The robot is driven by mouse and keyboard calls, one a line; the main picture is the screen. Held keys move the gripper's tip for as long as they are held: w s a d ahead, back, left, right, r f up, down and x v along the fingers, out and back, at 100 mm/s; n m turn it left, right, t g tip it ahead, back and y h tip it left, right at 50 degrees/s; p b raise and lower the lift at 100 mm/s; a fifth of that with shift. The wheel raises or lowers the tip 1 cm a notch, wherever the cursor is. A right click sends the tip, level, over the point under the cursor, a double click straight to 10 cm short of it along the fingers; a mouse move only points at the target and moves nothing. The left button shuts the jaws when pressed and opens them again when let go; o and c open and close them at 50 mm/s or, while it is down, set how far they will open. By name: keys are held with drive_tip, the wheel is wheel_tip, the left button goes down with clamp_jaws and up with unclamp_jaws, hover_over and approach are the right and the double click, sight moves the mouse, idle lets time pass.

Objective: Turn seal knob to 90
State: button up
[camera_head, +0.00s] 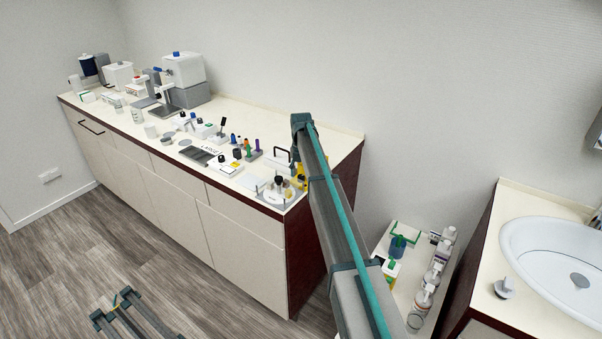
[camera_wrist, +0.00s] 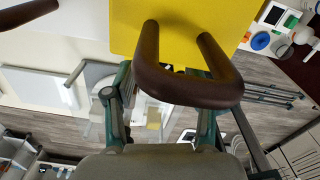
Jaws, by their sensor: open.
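In the wrist view my gripper (camera_wrist: 160,108) is open, with one teal finger on each side and nothing held between them. A dark brown U-shaped handle (camera_wrist: 192,92) on a yellow block (camera_wrist: 185,30) spans the view in front of the fingers. I cannot tell whether the fingers touch it. In the head view a yellow thing (camera_head: 301,172) shows beside my arm at the counter's near right end, and my gripper is hidden there. A round pale device (camera_head: 279,193) with dark knobs stands nearby. I cannot tell which part is the seal knob.
The long counter (camera_head: 335,146) carries many small items: a dark tray (camera_head: 195,154), a colourful tube rack (camera_head: 249,152) and a white machine (camera_head: 183,70) farther back. A low shelf with bottles (camera_head: 427,294) and a sink (camera_head: 555,255) are at the right. The floor in front is mostly clear.

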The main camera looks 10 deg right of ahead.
drive_tip(key=shift+f, duration=0.4)
clamp_jaws()
drive_tip(key=shift+f+m+b, duration=0.1)
drive_tip(key=shift+m+b, duration=0.45)
drive_tip(key=shift+m, duration=0.95)
unclamp_jaws()
drive_tip(key=shift+r, duration=0.2)
